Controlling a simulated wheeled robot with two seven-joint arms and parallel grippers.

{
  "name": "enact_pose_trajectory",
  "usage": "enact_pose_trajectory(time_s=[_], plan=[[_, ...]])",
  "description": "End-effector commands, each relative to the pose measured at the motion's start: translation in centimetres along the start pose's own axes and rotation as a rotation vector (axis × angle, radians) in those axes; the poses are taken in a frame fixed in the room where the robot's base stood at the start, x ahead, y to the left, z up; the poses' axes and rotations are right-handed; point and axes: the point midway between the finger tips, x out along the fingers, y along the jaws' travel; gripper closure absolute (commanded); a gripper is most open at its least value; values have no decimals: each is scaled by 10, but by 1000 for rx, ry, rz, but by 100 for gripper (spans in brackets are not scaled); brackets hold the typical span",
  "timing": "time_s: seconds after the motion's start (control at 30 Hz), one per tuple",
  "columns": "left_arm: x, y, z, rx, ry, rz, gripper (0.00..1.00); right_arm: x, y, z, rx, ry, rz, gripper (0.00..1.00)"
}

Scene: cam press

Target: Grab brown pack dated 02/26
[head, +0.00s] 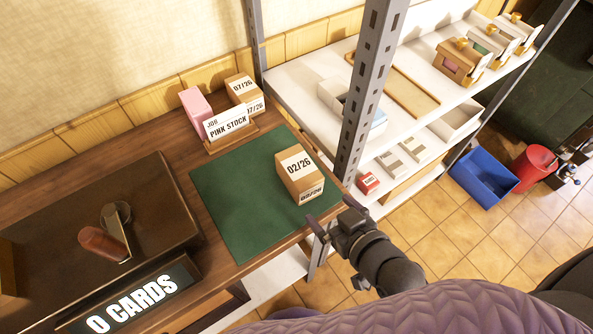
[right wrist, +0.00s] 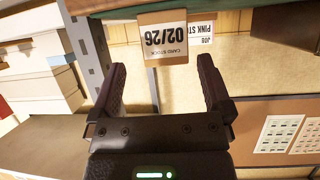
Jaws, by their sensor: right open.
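The brown pack dated 02/26 (head: 299,178) stands on the green mat (head: 235,198), near the mat's right edge. In the right wrist view the same pack (right wrist: 162,38) shows its 02/26 label upside down, ahead of and between the fingers. My right gripper (head: 328,220) is open and empty, just off the table's edge, to the right of and below the pack in the head view. It also shows open in the right wrist view (right wrist: 162,85), apart from the pack. My left gripper is not in view.
Another brown pack dated 07/26 (head: 244,90) and a pink pack (head: 195,104) stand behind the PINK STOCK sign (head: 228,123). A grey shelf post (head: 368,90) rises right of the mat. A dark press with a 0 CARDS display (head: 133,303) is at left.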

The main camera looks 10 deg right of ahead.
Motion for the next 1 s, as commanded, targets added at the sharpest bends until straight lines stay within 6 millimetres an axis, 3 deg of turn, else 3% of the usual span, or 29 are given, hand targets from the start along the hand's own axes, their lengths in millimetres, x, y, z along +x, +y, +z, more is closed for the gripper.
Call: enact_pose_trajectory(time_s=[0.17,0.63,0.9,1.0], plan=[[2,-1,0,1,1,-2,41,1,-3,-20,-2,50,-10,0],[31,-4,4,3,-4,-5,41,87,-1,-20,-2,49,-11,0],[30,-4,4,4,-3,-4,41,93,-1,-23,-3,48,-11,0],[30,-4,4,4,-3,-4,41,93,-1,-23,-3,48,-10,21]])
